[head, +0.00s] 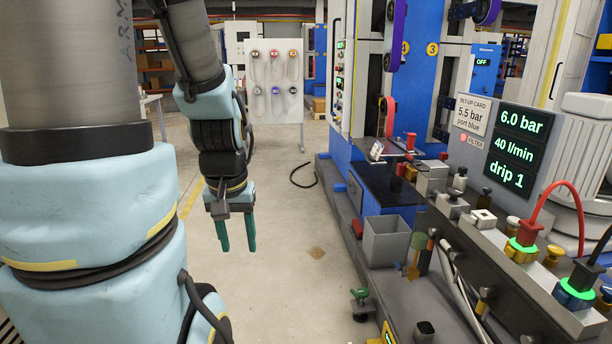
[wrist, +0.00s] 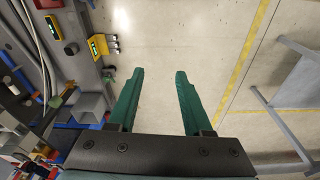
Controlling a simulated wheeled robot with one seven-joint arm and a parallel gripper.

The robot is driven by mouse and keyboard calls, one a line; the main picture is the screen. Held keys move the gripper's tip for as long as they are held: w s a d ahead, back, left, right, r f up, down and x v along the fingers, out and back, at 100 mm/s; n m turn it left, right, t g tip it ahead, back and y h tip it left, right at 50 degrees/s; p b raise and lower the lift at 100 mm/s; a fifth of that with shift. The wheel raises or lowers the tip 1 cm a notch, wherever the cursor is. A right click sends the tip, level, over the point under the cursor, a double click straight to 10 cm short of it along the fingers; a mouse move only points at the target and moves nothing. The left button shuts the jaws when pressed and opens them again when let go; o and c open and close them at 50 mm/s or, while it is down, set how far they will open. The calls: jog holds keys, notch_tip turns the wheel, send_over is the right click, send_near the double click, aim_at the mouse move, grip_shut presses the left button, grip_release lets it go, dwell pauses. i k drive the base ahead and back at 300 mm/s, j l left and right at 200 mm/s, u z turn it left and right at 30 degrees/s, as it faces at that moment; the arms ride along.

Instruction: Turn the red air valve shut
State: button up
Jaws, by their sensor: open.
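My gripper (head: 236,235) hangs fingers-down over the open floor, left of the bench, in the head view. Its two green fingers are apart with nothing between them; they also show in the wrist view (wrist: 160,73). Several red parts show on the bench, well right of my gripper: a red upright knob (head: 410,140) at the back, a red block (head: 357,228) on the near side, and a red fitting (head: 527,231) with a red hose in a green-lit port. I cannot tell which is the air valve, or its turn position.
The dark bench (head: 400,290) runs along the right with a grey bin (head: 386,239). A green-handled fitting (head: 360,292) sticks out at its near edge. A display (head: 519,147) reads 6.0 bar, 40 l/min, drip 1. A card (head: 472,116) reads 5.5 bar, port blue. The floor below my gripper is clear.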

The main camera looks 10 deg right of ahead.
aim_at(408, 157)
jog(key=i+z, duration=0.1)
jog(key=i, duration=0.4)
jog(key=i+j+z, duration=0.15)
jog(key=i, duration=0.35)
jog(key=i+j+z, duration=0.1)
jog(key=i, duration=0.4)
jog(key=i+j+z, duration=0.15)
jog(key=i, duration=0.3)
jog(key=i+j+z, duration=0.25)
jog(key=i, duration=0.2)
jog(key=i+j+z, duration=0.2)
jog(key=i+j, duration=0.15)
jog(key=i, duration=0.05)
